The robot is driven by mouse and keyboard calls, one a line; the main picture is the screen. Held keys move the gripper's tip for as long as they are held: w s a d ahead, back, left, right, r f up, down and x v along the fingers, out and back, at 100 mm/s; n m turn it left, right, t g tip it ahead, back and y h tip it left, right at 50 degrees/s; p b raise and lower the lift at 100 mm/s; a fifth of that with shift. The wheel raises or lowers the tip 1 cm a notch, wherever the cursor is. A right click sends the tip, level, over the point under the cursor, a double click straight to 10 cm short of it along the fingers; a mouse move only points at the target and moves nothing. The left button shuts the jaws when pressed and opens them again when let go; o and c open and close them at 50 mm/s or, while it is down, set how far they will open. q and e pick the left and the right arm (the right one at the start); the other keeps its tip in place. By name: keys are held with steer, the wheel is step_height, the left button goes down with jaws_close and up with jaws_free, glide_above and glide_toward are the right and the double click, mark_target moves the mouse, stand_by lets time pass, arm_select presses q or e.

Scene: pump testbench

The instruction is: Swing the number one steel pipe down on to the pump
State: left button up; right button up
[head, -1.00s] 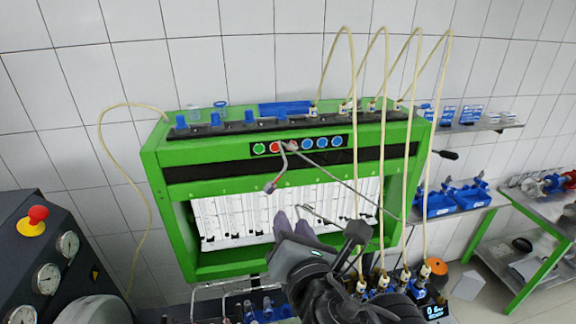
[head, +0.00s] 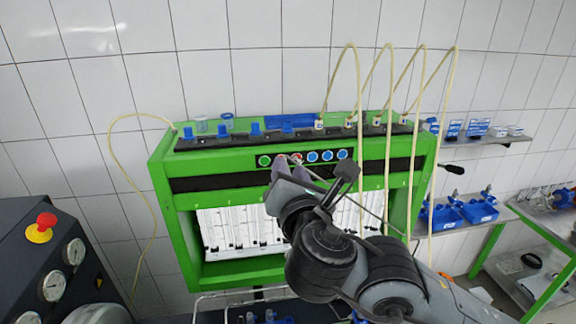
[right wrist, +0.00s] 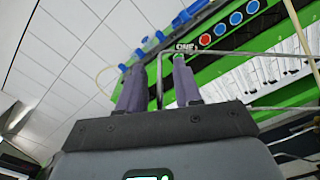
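A thin bent steel pipe (right wrist: 232,53) shows in the right wrist view, with a small "ONE" label (right wrist: 186,46) beside it. One leg of it drops between the two purple fingers of my right gripper (right wrist: 158,66). The fingers stand apart, with a gap on each side of the pipe. In the head view my right gripper (head: 287,168) is up in front of the green bench's button row, and its arm comes in from the lower right. The pump below is mostly hidden by my arm or out of frame. My left gripper is not in view.
The green test bench (head: 172,220) has white measuring tubes (head: 228,232) and coloured buttons (head: 313,156). Several cream hoses (head: 456,130) loop down from its top at the right. A dark console with gauges and a red emergency button (head: 46,220) stands at lower left.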

steer(key=shift+w+a, duration=0.1)
steer(key=shift+w, duration=0.7)
jaws_close()
steer(key=shift+f, duration=0.15)
